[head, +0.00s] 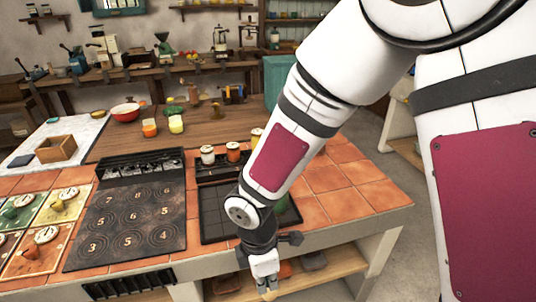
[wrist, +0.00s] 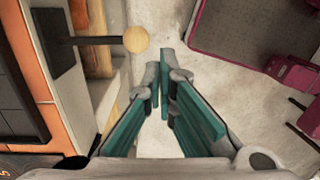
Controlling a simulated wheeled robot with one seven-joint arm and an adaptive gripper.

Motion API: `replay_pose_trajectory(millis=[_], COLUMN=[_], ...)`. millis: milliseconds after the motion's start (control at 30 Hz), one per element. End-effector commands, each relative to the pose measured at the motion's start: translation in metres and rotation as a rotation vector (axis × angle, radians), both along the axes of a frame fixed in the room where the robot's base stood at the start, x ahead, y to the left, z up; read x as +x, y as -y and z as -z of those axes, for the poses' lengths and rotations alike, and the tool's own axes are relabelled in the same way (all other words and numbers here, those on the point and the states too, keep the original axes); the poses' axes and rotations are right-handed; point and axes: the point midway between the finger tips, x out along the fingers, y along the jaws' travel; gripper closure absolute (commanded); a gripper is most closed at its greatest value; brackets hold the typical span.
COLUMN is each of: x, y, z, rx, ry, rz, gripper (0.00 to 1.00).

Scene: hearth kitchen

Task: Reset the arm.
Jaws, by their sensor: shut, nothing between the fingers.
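My arm reaches down from the upper right in the head view, in front of the tiled counter (head: 365,192). My gripper (head: 268,290) points down at the counter's front edge, near the bottom of the picture. In the wrist view, the teal fingers of my gripper (wrist: 160,75) are together at the tips, with nothing between them. Pale floor (wrist: 190,110) lies below them. The forearm hides part of the counter top behind it.
A dark numbered board (head: 128,212) and a black tray (head: 215,215) with jars behind it sit on the counter. An open lower shelf (head: 335,268) lies under the edge. In the wrist view, a round pale knob (wrist: 136,39) sticks out left of the fingertips.

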Motion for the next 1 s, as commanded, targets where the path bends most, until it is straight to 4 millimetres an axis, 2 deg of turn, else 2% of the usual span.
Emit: replay_pose_trajectory(millis=[67,167,333,467,700,1000], x=[0.002,0.009,0.018,0.013,-0.018,-0.079], y=[0.004,0.018,0.062,0.097,0.150,0.190], z=[-0.006,-0.026,-0.083,-0.127,-0.197,-0.256], rx=[-0.004,-0.015,-0.035,-0.030,0.038,0.219], ry=[0.012,0.049,0.152,0.227,0.332,0.391], rz=[0.025,0.107,0.376,0.612,1.045,1.549], gripper=[1.00,1.00,1.00,1.00,1.00,1.00])
